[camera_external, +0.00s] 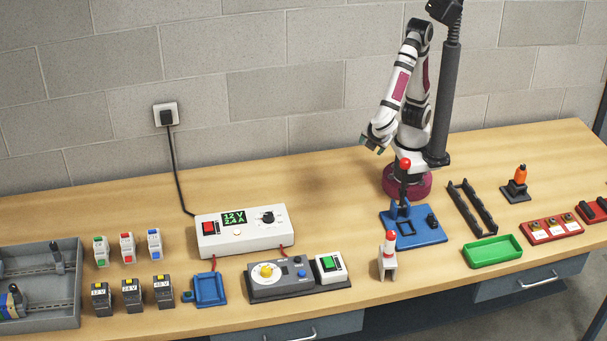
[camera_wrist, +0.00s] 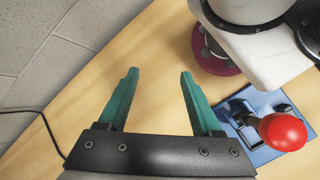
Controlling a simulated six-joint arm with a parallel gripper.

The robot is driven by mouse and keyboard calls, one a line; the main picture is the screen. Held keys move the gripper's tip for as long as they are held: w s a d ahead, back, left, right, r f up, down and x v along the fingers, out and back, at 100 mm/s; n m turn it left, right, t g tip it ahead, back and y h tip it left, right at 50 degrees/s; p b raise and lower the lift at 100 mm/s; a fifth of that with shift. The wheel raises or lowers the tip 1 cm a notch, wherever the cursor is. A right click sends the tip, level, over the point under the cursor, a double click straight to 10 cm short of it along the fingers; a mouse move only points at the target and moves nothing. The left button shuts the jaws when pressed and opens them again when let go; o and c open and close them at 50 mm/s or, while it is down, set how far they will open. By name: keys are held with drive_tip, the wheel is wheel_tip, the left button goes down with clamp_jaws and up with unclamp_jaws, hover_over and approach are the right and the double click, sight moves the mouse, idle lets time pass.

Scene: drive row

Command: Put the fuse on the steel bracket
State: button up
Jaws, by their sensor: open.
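A small grey bracket-like stand (camera_external: 388,268), likely the steel bracket, stands near the front of the bench. A white piece with a red top (camera_external: 389,243) sits upright at its top; I cannot tell if this is the fuse. An orange upright piece (camera_external: 520,175) stands on a black base at the right, and its identity is also unclear. My gripper (camera_external: 373,145) is raised above the bench, left of my base. In the wrist view its green fingers (camera_wrist: 156,90) are apart, with only bare wood between them.
A blue fixture (camera_external: 425,232) with a red-knobbed lever (camera_external: 405,163) stands before my base. A black rack (camera_external: 472,207) and green tray (camera_external: 492,250) lie to its right. A white power supply (camera_external: 243,231) stands left. Bare wood lies beneath my gripper.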

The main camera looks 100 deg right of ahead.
drive_tip(key=shift+s+d+r+m+t+y, duration=0.15)
drive_tip(key=shift+s+r+m+y, duration=0.3)
drive_tip(key=shift+m+y, duration=1.55)
drive_tip(key=shift+s+d+r+m+t+y, duration=0.1)
drive_tip(key=shift+s+r+m+t+y, duration=0.25)
drive_tip(key=shift+m+y, duration=1.65)
drive_tip(key=shift+s+d+r+m+t+y, duration=0.1)
drive_tip(key=shift+s+r+m+y, duration=0.5)
drive_tip(key=shift+m, duration=2.7)
drive_tip(key=shift+f, duration=0.15)
